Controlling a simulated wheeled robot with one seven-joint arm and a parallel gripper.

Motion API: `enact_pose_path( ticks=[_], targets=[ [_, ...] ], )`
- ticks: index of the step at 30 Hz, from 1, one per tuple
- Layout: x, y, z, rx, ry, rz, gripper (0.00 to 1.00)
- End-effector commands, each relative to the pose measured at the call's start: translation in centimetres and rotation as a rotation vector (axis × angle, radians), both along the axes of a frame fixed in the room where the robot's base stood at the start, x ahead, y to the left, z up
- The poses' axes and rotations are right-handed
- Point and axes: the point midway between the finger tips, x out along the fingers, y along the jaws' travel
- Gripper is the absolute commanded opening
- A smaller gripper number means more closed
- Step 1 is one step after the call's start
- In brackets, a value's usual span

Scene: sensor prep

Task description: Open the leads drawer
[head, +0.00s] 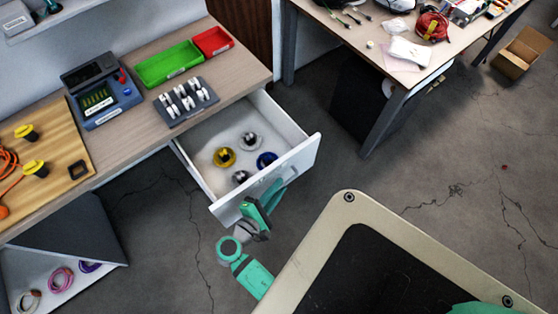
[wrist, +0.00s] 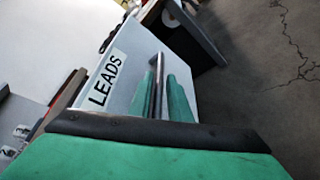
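The leads drawer (head: 302,160) is pulled out from under the wooden workbench, its inside in view. Its white front with the black-on-white "LEADS" label (wrist: 107,78) shows in the wrist view. The drawer holds several small round items, including a yellow one (head: 224,157) and a blue one (head: 266,160). My gripper (head: 274,194) is at the drawer front. In the wrist view its green fingers (wrist: 164,95) lie on both sides of the metal bar handle (wrist: 157,85) and look closed on it. The handle is partly hidden by the fingers.
On the bench stand a green tray (head: 168,65), a red tray (head: 212,41), a grey rack (head: 186,101) and a blue device (head: 102,95). An open compartment with coloured rings (head: 60,278) is at lower left. A second table (head: 372,48) stands at upper right. The floor right of the drawer is clear.

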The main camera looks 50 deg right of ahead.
Motion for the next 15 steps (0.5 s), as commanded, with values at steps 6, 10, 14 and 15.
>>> enact_pose_path(
  ticks=[6,10,14,15],
  targets=[
    [0.0,2.1,0.4,0.0,0.0,0.002,0.17],
    [-0.3,4.3,0.9,0.002,0.0,-0.005,0.17],
    [-0.6,6.6,1.5,0.001,-0.001,-0.01,0.17],
    [-0.7,7.2,1.6,0.001,0.0,-0.013,0.17]
  ],
)
